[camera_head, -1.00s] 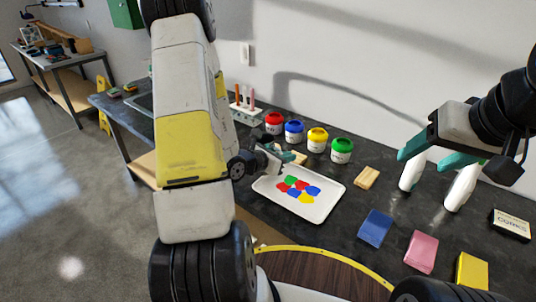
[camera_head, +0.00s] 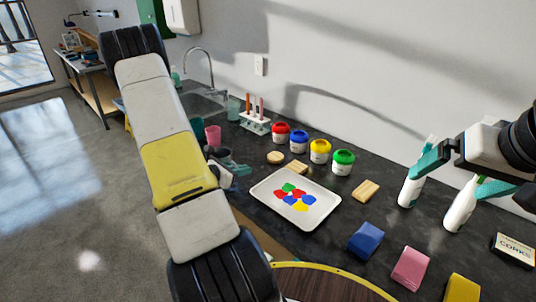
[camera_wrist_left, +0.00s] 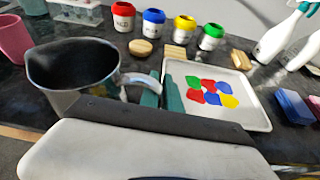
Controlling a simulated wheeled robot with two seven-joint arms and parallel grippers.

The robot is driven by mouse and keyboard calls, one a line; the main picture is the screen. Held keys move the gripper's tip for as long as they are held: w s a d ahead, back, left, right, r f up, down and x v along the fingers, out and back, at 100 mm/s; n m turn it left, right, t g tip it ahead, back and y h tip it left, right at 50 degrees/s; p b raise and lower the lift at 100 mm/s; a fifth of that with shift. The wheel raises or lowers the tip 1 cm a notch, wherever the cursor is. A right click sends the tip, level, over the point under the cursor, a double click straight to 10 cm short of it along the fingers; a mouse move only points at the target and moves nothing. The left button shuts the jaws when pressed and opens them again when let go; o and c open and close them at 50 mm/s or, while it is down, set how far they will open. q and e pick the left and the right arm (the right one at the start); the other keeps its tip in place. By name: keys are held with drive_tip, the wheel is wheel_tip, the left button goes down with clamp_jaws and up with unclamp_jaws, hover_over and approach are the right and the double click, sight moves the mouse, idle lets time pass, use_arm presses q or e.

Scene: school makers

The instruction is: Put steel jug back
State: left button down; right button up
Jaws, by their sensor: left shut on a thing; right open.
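The steel jug (camera_wrist_left: 70,85) stands out in the left wrist view as a shiny metal vessel with a dark open mouth and a handle on its right. My left gripper (camera_wrist_left: 161,88) is shut on the handle, its teal fingers close together. In the head view my left gripper (camera_head: 232,168) is at the counter's left part, beside the paint tray, and my arm hides most or all of the jug. I cannot tell whether the jug touches the counter. My right gripper (camera_head: 449,182) is open around the area of the white spray bottles at the right.
The paint tray (camera_head: 268,205), paint jars (camera_head: 320,151), wooden blocks (camera_head: 366,190) and coloured sponges (camera_head: 366,240) crowd the dark counter. A pink cup (camera_head: 213,135) and a test-tube rack (camera_head: 254,123) stand behind. A sink (camera_head: 203,100) with a tap lies at the back left.

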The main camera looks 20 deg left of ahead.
use_arm(q)
drive_tip(key=w, duration=0.9)
drive_tip(key=w+f, duration=0.1)
drive_tip(key=w, duration=0.3)
drive_tip(key=shift+w+a, duration=0.25)
drive_tip(key=shift+a, duration=0.1)
drive_tip(key=shift+w+f, duration=0.25)
drive_tip(key=shift+f, duration=1.6)
drive_tip(key=shift+f, duration=0.1)
drive_tip(key=c, duration=1.6)
unclamp_jaws()
drive_tip(key=shift+o, duration=0.2)
drive_tip(key=shift+s, duration=0.1)
